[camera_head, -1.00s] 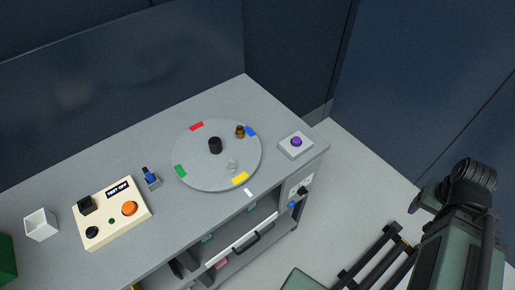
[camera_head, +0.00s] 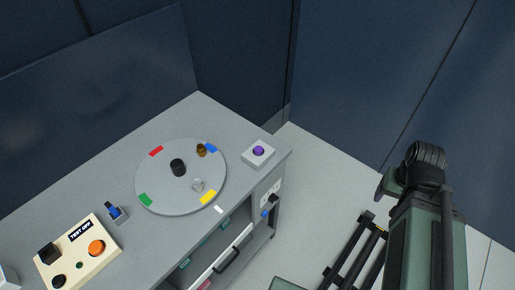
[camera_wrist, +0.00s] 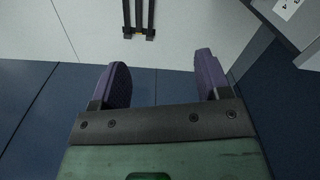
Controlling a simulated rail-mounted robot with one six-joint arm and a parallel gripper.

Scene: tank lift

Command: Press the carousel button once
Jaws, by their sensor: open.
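A purple button (camera_head: 258,151) sits on a small pale box (camera_head: 263,161) at the right end of the bench, beside the disc. My gripper (camera_wrist: 160,85) shows in the wrist view with its two purple fingers apart and nothing between them. It is away from the button, which is not seen in the wrist view.
A small brown item (camera_head: 202,149) and a clear one (camera_head: 197,185) stand on the disc. A beige test box (camera_head: 80,252) and a blue-topped part (camera_head: 113,212) are at the left. The bench (camera_head: 247,127) has open shelves below. Dark walls enclose the floor.

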